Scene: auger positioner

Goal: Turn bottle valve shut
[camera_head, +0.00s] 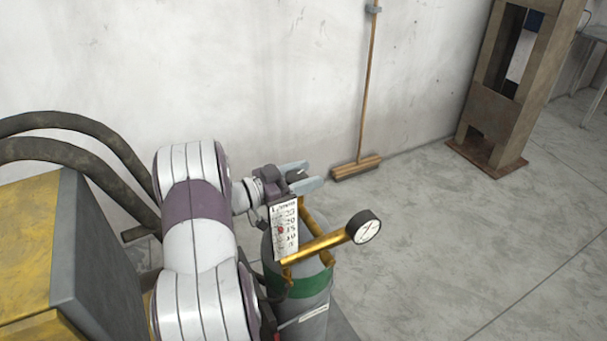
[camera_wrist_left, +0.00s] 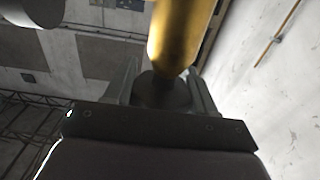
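The grey gas bottle (camera_head: 312,322) with a green band stands upright at the lower middle of the head view. A yellow tubular guard (camera_head: 318,246) is around its top; a yellow bar (camera_wrist_left: 180,35) shows close up in the left wrist view. My left gripper (camera_head: 314,175) is at the far side of the bottle top, its two pale fingers apart. In the left wrist view, a dark round part (camera_wrist_left: 160,90) lies between the fingers; I cannot tell whether it is the valve knob or whether they touch it. In the head view I cannot make out the valve. My right gripper is out of view.
A round gauge (camera_head: 364,227) sticks out right of the guard, and a white number card (camera_head: 285,230) hangs at its left. A yellow cabinet (camera_head: 30,245) and thick dark hoses (camera_head: 75,155) are at left. A broom (camera_head: 357,168) leans on the wall.

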